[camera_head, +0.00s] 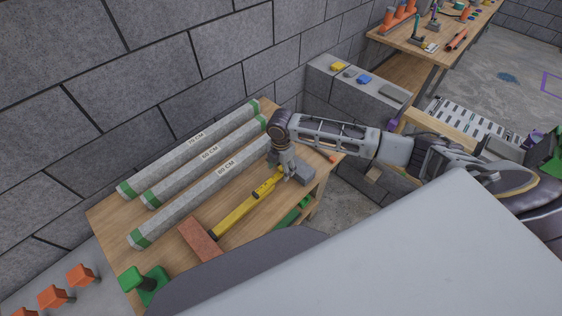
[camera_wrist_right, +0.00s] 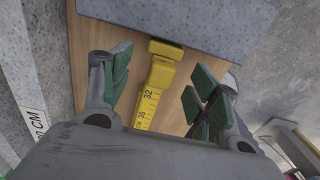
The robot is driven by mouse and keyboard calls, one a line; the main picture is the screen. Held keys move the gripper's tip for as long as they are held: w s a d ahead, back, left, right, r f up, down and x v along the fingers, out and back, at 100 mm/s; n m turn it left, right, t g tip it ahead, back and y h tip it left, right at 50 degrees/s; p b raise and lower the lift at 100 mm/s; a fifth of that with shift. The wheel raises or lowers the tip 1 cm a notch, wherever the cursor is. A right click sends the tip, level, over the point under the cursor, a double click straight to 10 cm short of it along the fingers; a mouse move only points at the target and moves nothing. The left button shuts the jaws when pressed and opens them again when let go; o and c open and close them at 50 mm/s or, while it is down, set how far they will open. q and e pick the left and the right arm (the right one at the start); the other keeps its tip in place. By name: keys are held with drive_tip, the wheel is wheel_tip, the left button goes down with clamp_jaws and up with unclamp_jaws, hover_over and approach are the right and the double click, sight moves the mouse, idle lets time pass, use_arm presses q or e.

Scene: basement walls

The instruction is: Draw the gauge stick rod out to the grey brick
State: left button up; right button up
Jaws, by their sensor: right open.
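The yellow gauge stick (camera_head: 238,213) lies on the wooden bench, slanting from a red brick (camera_head: 201,239) up right towards the grey brick (camera_head: 305,174). In the right wrist view, the gauge stick rod (camera_wrist_right: 148,105) shows a printed scale and a wider yellow end (camera_wrist_right: 163,66) close to the grey brick (camera_wrist_right: 185,22); I cannot tell whether they touch. My right gripper (camera_head: 287,175) is at the stick's far end. It also shows in the right wrist view (camera_wrist_right: 160,88), open, with green pads on either side of the rod. My left gripper is out of view.
Several grey tubes with green ends (camera_head: 195,165), labelled in centimetres, lie along the bench by the block wall. A green object (camera_head: 146,284) stands at the near bench corner. A block ledge (camera_head: 375,95) with small coloured pieces rises beyond the bench.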

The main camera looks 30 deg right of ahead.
sight(281, 173)
drive_tip(key=shift+f, duration=2)
drive_tip(key=c, duration=1.3)
drive_tip(key=o, duration=1.3)
drive_tip(key=shift+r, duration=0.15)
drive_tip(key=shift+r, duration=5.85)
drive_tip(key=shift+f, duration=0.1)
